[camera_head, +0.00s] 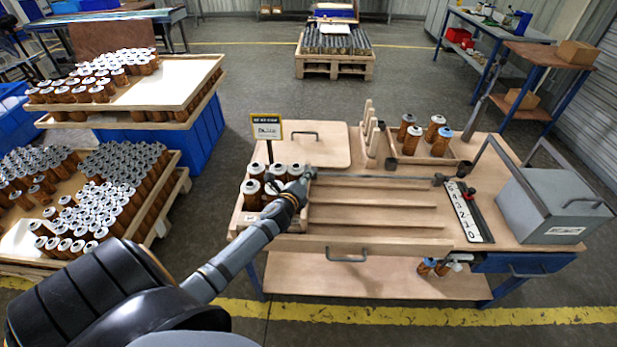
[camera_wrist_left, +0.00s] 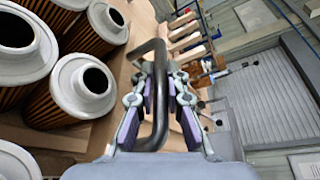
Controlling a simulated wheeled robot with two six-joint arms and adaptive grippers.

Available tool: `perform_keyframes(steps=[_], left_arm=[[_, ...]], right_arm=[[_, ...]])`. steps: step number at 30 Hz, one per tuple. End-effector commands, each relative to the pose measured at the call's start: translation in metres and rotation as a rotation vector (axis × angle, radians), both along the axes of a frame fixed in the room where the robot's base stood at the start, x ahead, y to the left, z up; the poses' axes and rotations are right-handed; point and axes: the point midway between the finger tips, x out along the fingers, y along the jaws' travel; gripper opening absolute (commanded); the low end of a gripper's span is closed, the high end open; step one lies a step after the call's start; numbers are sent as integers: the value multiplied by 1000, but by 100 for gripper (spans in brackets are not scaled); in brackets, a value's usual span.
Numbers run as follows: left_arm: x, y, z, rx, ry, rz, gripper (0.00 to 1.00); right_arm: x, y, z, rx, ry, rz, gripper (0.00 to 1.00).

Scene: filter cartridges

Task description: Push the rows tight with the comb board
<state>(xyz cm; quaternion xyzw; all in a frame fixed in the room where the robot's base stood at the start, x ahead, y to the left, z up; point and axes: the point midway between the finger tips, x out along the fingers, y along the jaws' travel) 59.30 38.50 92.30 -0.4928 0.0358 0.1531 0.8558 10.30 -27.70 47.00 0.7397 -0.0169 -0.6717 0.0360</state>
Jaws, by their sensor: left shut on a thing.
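My left gripper (camera_head: 298,188) is at the left end of the lane tray (camera_head: 380,242), close to the cartridges. In the left wrist view, its fingers (camera_wrist_left: 158,100) are shut on a dark bent handle (camera_wrist_left: 158,65). The handle appears to belong to the comb board, a pale wooden piece (camera_wrist_left: 125,75) beside the cartridges; my gripper and arm hide most of it in the head view. Several orange cartridges with white caps (camera_head: 255,172) stand upright in rows at the tray's left end. They also show close by in the left wrist view (camera_wrist_left: 85,85). My right gripper is not in view.
The lanes right of my gripper are empty between wooden dividers (camera_head: 370,204). A pegged wooden rack (camera_head: 371,140) and a crate of cartridges (camera_head: 420,158) stand behind. A sign (camera_head: 267,130) rises at back left. A grey box (camera_head: 555,205) sits at the right.

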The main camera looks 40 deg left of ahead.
Motion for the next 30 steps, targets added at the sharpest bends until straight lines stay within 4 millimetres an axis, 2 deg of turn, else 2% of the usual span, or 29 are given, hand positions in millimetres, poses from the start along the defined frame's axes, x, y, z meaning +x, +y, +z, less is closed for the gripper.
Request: perform_keyframes(steps=[17,18,22,30], left_arm=[[-3,5,0,2,2,1,0],[-3,5,0,2,2,1,16],[-3,5,0,2,2,1,34],[-3,5,0,1,1,0,36]], right_arm=[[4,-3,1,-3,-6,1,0],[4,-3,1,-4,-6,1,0],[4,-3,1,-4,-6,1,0],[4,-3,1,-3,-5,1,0]])
